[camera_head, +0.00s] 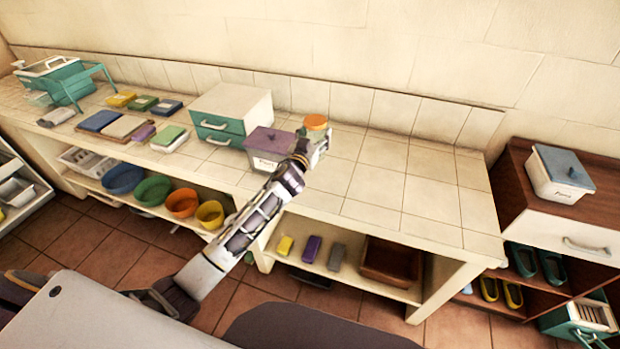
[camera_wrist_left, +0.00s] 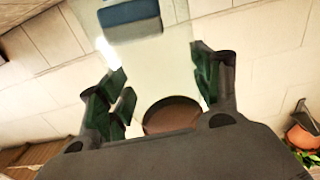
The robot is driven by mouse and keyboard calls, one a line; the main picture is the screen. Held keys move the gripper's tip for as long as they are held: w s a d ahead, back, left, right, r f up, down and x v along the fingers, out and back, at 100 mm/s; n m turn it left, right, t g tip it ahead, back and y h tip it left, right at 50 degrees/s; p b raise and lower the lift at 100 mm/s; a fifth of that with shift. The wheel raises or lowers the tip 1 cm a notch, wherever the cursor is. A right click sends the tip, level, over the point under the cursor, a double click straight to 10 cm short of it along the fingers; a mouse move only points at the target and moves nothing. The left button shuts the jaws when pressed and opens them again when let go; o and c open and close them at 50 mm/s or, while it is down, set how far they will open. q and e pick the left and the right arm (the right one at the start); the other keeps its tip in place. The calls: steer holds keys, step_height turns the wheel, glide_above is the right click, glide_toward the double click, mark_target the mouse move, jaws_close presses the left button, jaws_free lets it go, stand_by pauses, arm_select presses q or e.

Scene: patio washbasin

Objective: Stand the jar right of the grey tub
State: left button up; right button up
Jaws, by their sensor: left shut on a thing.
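The jar (camera_head: 316,122), with its orange-brown top, shows in the head view just behind my left gripper (camera_head: 318,143). My left gripper is shut on it, and the fingers and wrist hide its lower part. In the left wrist view a round brown top (camera_wrist_left: 172,114), probably the jar's, lies between the dark green finger pads (camera_wrist_left: 158,88). A pale tub with a purple-grey lid (camera_head: 270,140) and a label stands on the counter, just left of the gripper. I cannot tell whether the jar touches the counter. My right gripper is not in view.
A white and teal drawer box (camera_head: 232,113) stands left of the purple-lidded tub. The tiled counter (camera_head: 405,185) is clear to the right. A white tub with a grey-blue lid (camera_head: 560,172) stands on the brown cabinet (camera_head: 515,190) at far right.

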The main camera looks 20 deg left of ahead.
arm_select(q)
steer(key=shift+a+f, duration=0.1)
steer(key=shift+a, duration=0.1)
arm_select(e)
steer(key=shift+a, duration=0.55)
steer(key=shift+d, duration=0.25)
arm_select(q)
steer(key=shift+f, duration=0.1)
steer(key=shift+f, duration=0.25)
step_height(320, 180, down, 4)
steer(key=shift+f+b, duration=0.1)
steer(key=shift+b, duration=0.3)
steer(key=shift+f, duration=0.65)
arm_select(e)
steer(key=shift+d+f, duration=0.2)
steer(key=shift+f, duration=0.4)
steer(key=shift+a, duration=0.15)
